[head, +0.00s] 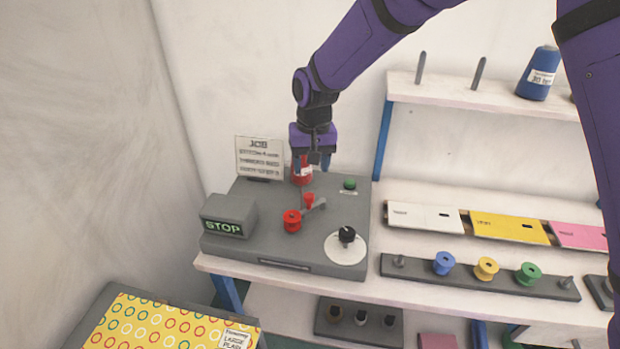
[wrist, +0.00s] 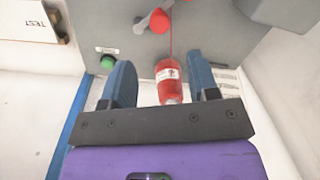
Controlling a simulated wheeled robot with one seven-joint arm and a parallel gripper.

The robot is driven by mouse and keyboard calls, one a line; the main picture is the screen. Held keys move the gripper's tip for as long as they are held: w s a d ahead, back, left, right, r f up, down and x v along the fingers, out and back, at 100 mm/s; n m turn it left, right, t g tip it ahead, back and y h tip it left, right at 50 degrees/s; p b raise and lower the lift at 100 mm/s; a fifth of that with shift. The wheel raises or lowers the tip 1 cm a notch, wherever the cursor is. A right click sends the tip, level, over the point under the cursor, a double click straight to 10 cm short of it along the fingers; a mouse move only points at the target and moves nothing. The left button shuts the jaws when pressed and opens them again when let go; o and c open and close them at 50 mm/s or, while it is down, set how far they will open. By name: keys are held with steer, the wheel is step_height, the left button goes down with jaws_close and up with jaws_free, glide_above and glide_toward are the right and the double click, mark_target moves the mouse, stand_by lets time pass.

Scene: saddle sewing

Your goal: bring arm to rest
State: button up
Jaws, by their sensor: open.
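My gripper (head: 312,165) is at the end of my purple arm, pointing down over the back of the grey machine box (head: 260,245). In the wrist view my gripper (wrist: 163,82) shows its two blue fingers apart. A red thread spool (wrist: 170,82) with a white label stands between or just beyond the fingers; whether they touch it I cannot tell. In the head view the red spool (head: 301,172) is partly hidden by my gripper. A red thread runs from it in the wrist view.
The machine carries a red bobbin (head: 292,220), a red-tipped lever (head: 310,201), a green button (head: 349,184), a white dial (head: 345,248) and a STOP display (head: 229,217). A job sign (head: 259,156) stands behind. Shelves with a blue cone (head: 538,74) and coloured bobbins are right.

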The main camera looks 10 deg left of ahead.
steer(key=shift+r, duration=0.75)
steer(key=s+d+r+m+t, duration=0.1)
steer(key=s+d+r, duration=0.1)
steer(key=d+r, duration=0.85)
steer(key=s+d+r+m+t, duration=0.1)
steer(key=s+d+r, duration=0.2)
steer(key=d+r, duration=0.75)
steer(key=s+d+m+t, duration=0.2)
steer(key=s+d+t, duration=0.1)
steer(key=s+d, duration=1.7)
steer(key=shift+s+d+r+h, duration=0.3)
steer(key=shift+s+d+r, duration=0.1)
steer(key=shift+s+r, duration=0.05)
steer(key=shift+c, duration=0.3)
